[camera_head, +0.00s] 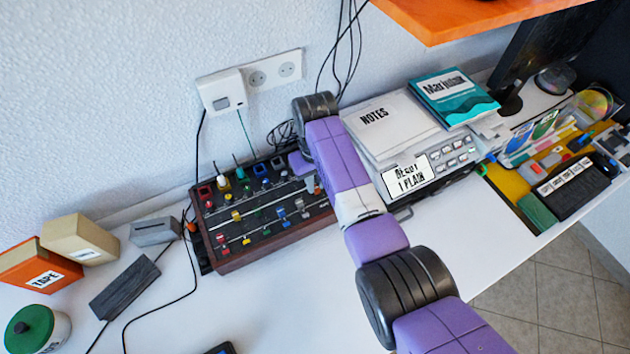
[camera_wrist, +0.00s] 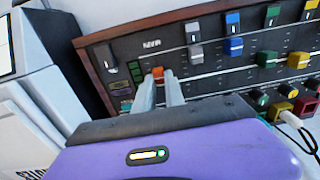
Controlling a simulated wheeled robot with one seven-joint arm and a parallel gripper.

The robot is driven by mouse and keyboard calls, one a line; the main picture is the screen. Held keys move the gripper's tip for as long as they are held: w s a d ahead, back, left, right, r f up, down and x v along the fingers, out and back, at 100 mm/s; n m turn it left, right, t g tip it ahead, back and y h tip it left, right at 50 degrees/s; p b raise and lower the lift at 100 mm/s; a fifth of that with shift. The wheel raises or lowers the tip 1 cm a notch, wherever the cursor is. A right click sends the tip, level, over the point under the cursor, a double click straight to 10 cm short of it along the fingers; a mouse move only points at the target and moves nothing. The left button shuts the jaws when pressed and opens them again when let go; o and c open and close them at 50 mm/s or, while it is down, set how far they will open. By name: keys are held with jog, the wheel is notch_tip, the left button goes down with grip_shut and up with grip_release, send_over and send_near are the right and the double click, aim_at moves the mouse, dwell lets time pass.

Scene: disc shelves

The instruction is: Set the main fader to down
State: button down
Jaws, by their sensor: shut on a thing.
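The mixer (camera_head: 230,258) is a dark panel in a reddish-brown wooden case, with rows of coloured knobs and sliders, on the white desk against the wall. In the wrist view its panel (camera_wrist: 205,62) appears turned over, with an upside-down label that seems to read MAIN. Below that label is an orange fader cap (camera_wrist: 158,72). My gripper (camera_wrist: 160,84) is shut on this cap, with its two pale fingertips on either side. The slot around the cap is partly hidden by the fingers. In the head view my arm covers the mixer's right end.
A silver device (camera_head: 440,190) carrying papers and a NOTES sheet (camera_head: 385,120) stands close to the mixer's right. Black cables hang behind. A grey block (camera_head: 155,232) and boxes are at left. The desk in front of the mixer is mostly clear. An orange shelf (camera_head: 470,18) overhangs at upper right.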

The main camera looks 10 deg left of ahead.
aim_at(318, 195)
dwell(0.4)
jog(key=shift+s+d+r+p, duration=0.15)
jog(key=shift+s+d+p, duration=0.1)
jog(key=shift+p, duration=0.25)
jog(key=shift+s+d+p, duration=0.3)
jog(key=shift+s+p, duration=0.05)
jog(key=shift+s, duration=0.15)
jog(key=c, duration=1.4)
grip_release()
notch_tip(318, 195, up, 8)
jog(key=shift+f+b, duration=0.25)
jog(key=shift+b, duration=0.05)
